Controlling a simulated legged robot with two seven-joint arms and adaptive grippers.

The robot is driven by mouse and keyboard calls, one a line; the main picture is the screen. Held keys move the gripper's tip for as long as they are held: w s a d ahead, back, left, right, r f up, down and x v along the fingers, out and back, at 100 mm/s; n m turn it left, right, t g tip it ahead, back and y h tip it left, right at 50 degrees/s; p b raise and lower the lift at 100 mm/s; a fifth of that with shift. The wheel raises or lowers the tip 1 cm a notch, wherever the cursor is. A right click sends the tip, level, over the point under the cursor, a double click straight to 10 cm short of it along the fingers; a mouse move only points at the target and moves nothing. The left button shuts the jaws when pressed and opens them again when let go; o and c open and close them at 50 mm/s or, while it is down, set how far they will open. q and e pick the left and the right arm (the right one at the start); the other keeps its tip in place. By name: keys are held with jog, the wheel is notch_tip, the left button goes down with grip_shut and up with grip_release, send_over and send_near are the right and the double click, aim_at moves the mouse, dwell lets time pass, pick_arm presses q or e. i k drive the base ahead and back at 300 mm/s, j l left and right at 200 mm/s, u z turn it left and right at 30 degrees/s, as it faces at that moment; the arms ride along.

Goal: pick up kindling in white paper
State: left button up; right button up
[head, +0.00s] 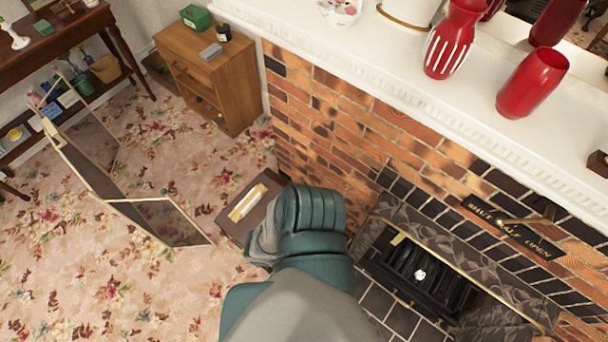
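The kindling in white paper (247,204) looks like a small pale, tan-and-white bundle. It lies on a flat brown box or board (230,222) on the carpet, left of the fireplace. One of my arms, teal and grey, comes up from the bottom middle and bends just right of the bundle. It covers the right part of the brown box. I cannot tell which arm it is. No gripper fingers show, and contact with the bundle cannot be seen.
The brick fireplace (345,125) with a dark grate (425,275) is on the right. Red vases (532,82) stand on the white mantel (400,65). A folding screen (150,215) stands left, and a wooden cabinet (235,85) behind. Floral carpet (60,255) is open at lower left.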

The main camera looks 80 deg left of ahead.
aim_at(252, 198)
jog(key=u, duration=3.65)
